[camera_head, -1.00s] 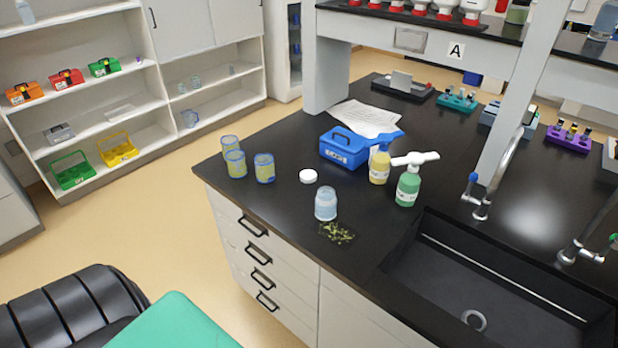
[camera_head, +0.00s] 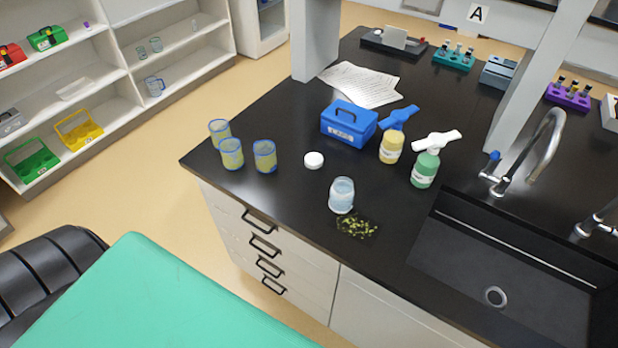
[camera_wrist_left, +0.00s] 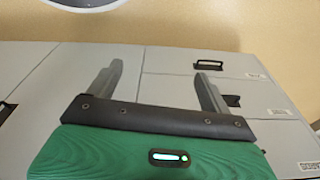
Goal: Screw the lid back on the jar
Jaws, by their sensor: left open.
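The jar (camera_head: 341,196) stands upright on the black bench near its front edge; it is clear with pale blue contents, and its top looks open. The white round lid (camera_head: 314,160) lies flat on the bench behind the jar and a little to its left, apart from it. My left gripper (camera_wrist_left: 158,84) shows in the left wrist view, with its two fingers apart and nothing between them. Grey drawer fronts lie beyond it. Neither gripper shows in the head view.
Several blue-rimmed beakers (camera_head: 232,153) stand left of the lid. A blue box (camera_head: 349,124), a yellow bottle (camera_head: 391,147) and a green bottle (camera_head: 425,168) stand behind. A dark patch with yellow-green bits (camera_head: 357,226) lies before the jar. The sink (camera_head: 510,262) is at right.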

